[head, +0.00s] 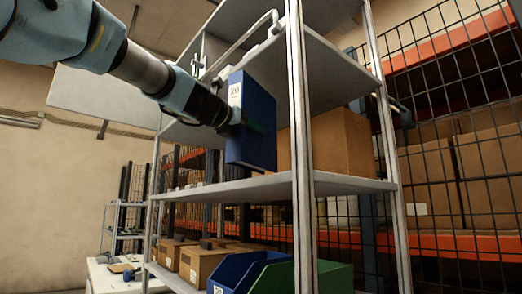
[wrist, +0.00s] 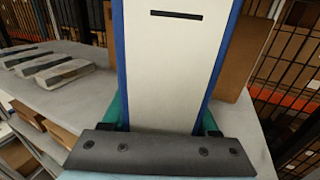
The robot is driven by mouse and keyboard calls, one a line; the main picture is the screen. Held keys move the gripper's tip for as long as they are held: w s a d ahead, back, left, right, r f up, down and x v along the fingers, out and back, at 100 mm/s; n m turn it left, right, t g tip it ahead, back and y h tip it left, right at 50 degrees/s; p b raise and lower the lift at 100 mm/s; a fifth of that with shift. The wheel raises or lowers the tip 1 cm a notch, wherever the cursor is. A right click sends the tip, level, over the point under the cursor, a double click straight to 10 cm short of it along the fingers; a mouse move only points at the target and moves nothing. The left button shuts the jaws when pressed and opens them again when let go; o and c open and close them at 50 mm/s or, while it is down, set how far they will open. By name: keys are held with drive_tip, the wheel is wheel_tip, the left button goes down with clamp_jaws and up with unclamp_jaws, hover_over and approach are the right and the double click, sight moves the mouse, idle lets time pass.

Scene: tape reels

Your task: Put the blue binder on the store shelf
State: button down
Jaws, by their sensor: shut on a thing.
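The blue binder (head: 258,125) is upright in the head view, with a white label near the top of its narrow side. My gripper (head: 240,124) is shut on it at about mid-height. In the wrist view the binder (wrist: 175,60) fills the middle as a pale face with a dark slot and blue edges, between the fingers (wrist: 163,128). The binder is over the middle board of the grey store shelf (head: 225,190). Its lower edge looks close to the board; I cannot tell whether it touches. The shelf surface (wrist: 60,105) also shows in the wrist view.
A cardboard box (head: 342,140) stands on the same board, behind and right of the binder. Several flat pale cases (wrist: 60,70) lie to the left, with bare board between. A metal upright (head: 298,90) is close right. Blue (head: 235,268) and green bins (head: 270,275) sit below.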

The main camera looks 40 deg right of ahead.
drive_tip(key=d+f, duration=0.1)
drive_tip(key=d, duration=0.1)
drive_tip(key=w+d+f+b, duration=0.1)
drive_tip(key=d, duration=0.1)
drive_tip(key=w+d+f, duration=0.1)
drive_tip(key=d, duration=0.2)
drive_tip(key=shift+w+f, duration=0.2)
drive_tip(key=shift+f, duration=0.1)
drive_tip(key=shift+a+r, duration=0.1)
drive_tip(key=shift+c, duration=0.8)
unclamp_jaws()
drive_tip(key=b, duration=0.3)
hover_over(238, 164)
drive_tip(key=shift+s+a, duration=0.1)
drive_tip(key=shift+s, duration=0.05)
